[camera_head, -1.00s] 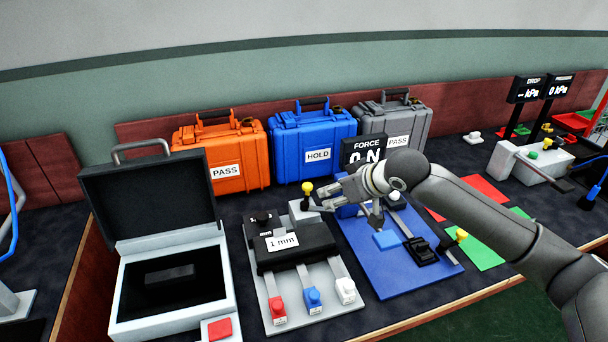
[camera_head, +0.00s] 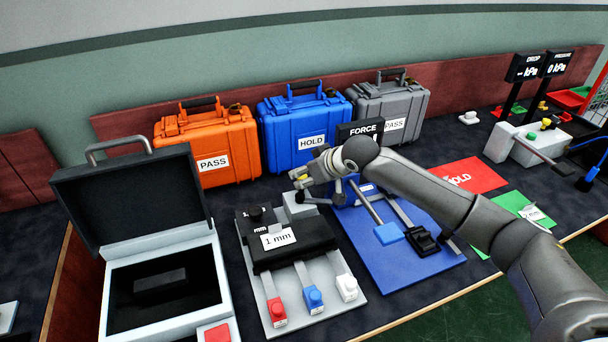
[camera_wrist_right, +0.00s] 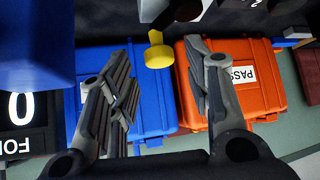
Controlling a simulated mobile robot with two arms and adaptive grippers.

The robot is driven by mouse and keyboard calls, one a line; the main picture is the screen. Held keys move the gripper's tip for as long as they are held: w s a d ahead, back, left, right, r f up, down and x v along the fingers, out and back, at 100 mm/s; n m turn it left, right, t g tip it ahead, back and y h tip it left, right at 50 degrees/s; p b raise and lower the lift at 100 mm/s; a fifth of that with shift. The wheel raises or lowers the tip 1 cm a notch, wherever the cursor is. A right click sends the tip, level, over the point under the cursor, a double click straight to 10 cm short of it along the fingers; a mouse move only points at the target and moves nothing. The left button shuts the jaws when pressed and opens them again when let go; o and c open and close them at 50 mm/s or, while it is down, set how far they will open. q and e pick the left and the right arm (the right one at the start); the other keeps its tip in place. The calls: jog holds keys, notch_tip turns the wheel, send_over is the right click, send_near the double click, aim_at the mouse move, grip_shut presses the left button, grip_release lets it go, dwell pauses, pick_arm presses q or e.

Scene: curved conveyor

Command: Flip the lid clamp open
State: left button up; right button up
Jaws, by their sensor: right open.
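The lid clamp's yellow knob (camera_head: 302,178) shows at my right gripper's fingers, above the light grey block (camera_head: 297,206) behind the black plate marked "1 mm" (camera_head: 292,242). My right gripper (camera_head: 308,175) is open, with its fingers at the knob. In the right wrist view the yellow knob (camera_wrist_right: 158,56) lies between the two spread fingertips of the gripper (camera_wrist_right: 158,50), with gaps seen on both sides. The clamp's lower parts are partly hidden by the gripper in the head view. My left gripper is not in view.
Orange (camera_head: 205,150), blue (camera_head: 305,132) and grey (camera_head: 390,107) cases stand behind. A blue fixture (camera_head: 405,267) with a lever lies to the right, under my right arm. A black FORCE display (camera_head: 360,130) is close behind the gripper. An open box (camera_head: 160,245) stands left.

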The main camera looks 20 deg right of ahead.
jog(key=shift+w+a+f, duration=0.25)
jog(key=shift+w+f, duration=0.45)
jog(key=shift+f, duration=0.05)
jog(key=shift+c, duration=1.1)
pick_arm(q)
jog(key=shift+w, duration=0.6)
pick_arm(e)
grip_shut()
